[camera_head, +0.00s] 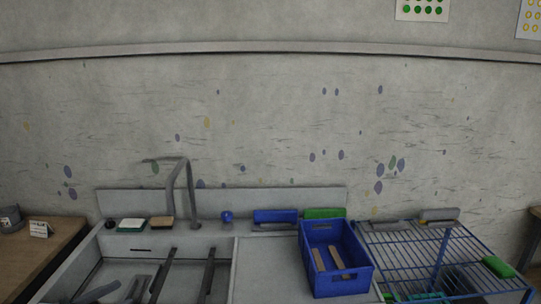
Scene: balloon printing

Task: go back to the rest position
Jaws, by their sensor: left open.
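My left gripper (128,288) shows at the bottom left edge, low over the grey sink basin. Its two dark fingers are apart with nothing visible between them. Most of it and its arm are cut off by the frame's lower edge. My right gripper is not in view.
A blue crate (318,232) holding light strips stands on the grey counter (262,262), right of the sink. A faucet (190,190) rises behind the basin. A blue wire rack (405,250) is at the right. A wooden table (40,258) is at the left.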

